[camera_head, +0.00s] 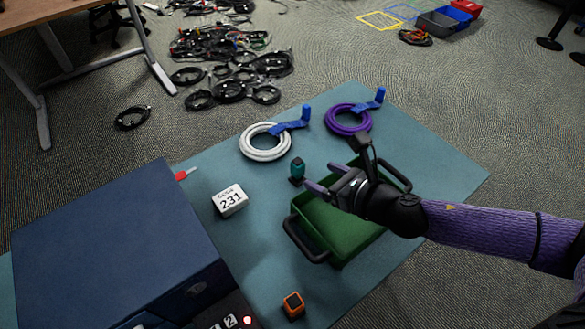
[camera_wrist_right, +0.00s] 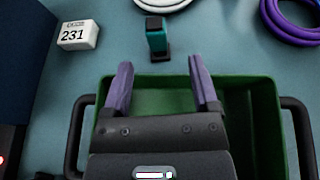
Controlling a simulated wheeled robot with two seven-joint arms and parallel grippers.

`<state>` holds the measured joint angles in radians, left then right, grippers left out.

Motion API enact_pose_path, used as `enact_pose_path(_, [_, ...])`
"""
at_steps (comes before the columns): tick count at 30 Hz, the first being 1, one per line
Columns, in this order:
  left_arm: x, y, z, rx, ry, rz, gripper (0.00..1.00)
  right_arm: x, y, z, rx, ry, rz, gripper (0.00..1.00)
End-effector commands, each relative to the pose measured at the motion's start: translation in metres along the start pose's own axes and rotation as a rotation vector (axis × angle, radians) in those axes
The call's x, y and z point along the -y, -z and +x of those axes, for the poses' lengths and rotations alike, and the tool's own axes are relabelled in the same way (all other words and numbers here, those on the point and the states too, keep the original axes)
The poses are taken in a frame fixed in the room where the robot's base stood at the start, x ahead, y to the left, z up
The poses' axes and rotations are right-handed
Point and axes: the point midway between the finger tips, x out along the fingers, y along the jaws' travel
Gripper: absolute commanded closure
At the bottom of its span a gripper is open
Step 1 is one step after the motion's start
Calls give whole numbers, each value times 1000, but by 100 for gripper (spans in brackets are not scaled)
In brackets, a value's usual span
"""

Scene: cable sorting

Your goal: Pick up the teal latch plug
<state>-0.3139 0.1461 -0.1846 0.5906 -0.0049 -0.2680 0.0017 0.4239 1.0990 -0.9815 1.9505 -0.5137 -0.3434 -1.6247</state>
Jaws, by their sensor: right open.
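The teal latch plug (camera_head: 297,169) stands upright on the teal mat (camera_head: 262,220), with a black base and a dark top. It also shows in the right wrist view (camera_wrist_right: 156,40), beyond my fingertips and between their lines. My right gripper (camera_head: 318,178) is open and empty, just to the right of the plug in the head view and apart from it. It hangs over the green bin. In the right wrist view its two purple fingers (camera_wrist_right: 158,75) are spread. My left gripper is not in view.
The green bin (camera_head: 345,232) with black handles is under my right gripper. A white "231" block (camera_head: 229,200), a white cable coil (camera_head: 262,155), a purple coil (camera_head: 346,131) and an orange cube (camera_head: 293,304) lie around. A blue box (camera_head: 110,250) stands at left.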

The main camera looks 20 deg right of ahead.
Motion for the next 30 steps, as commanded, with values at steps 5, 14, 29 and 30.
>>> enact_pose_path(5, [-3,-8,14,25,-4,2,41,-4,3,33,2,-2,1,24])
enact_pose_path(14, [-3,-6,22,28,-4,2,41,-4,1,60,-2,1,2,24])
enact_pose_path(29, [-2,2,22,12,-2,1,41,-4,1,59,-1,1,3,100])
enact_pose_path(30, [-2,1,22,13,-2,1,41,-4,1,59,-1,1,3,100])
